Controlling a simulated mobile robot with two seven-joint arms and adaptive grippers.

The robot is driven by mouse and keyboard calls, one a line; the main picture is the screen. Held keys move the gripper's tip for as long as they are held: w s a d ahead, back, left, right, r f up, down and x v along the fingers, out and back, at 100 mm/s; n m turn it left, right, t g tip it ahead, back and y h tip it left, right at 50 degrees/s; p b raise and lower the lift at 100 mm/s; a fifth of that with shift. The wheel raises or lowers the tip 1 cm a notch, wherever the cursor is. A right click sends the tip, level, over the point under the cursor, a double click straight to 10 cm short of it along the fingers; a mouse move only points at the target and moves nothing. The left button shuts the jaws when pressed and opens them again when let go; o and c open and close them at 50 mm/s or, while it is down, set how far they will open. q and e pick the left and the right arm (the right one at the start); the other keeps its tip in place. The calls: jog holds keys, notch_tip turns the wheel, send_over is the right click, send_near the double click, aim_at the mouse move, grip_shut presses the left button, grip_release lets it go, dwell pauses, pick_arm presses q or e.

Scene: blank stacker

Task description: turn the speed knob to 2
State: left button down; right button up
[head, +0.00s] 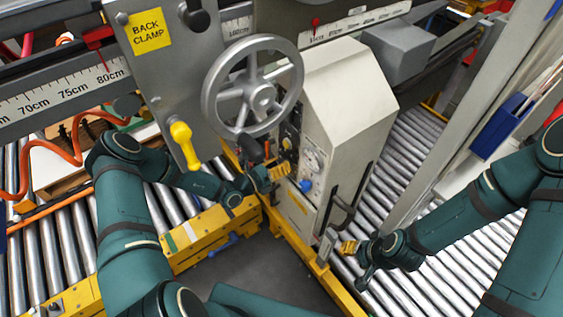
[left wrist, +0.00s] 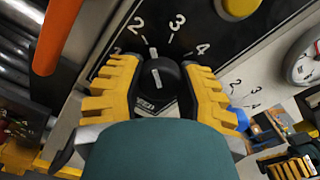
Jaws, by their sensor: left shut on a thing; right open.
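The speed knob (left wrist: 158,76) is black with a white pointer line and sits on a dark panel marked 2, 3 and 4 in the left wrist view. Its pointer leans slightly left of straight up, roughly toward the 2. My left gripper (left wrist: 157,88) has its yellow ribbed fingers shut on either side of the knob. In the head view my left gripper (head: 276,173) is at the machine's control face and hides the knob there. My right gripper (head: 350,248) is open and empty, low in front of the machine, apart from it.
A blue knob (head: 306,185) and a round gauge (head: 313,160) are beside the left gripper. A grey handwheel (head: 252,86) and a yellow clamp lever (head: 185,145) are above. Roller conveyors (head: 405,150) lie to the right. A yellow button (left wrist: 238,6) is near the dial.

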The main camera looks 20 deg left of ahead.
pick_arm(q)
jog(key=shift+d+n, duration=0.1)
jog(key=shift+n, duration=1.1)
jog(key=c, duration=0.5)
grip_release()
jog(key=v, duration=1.2)
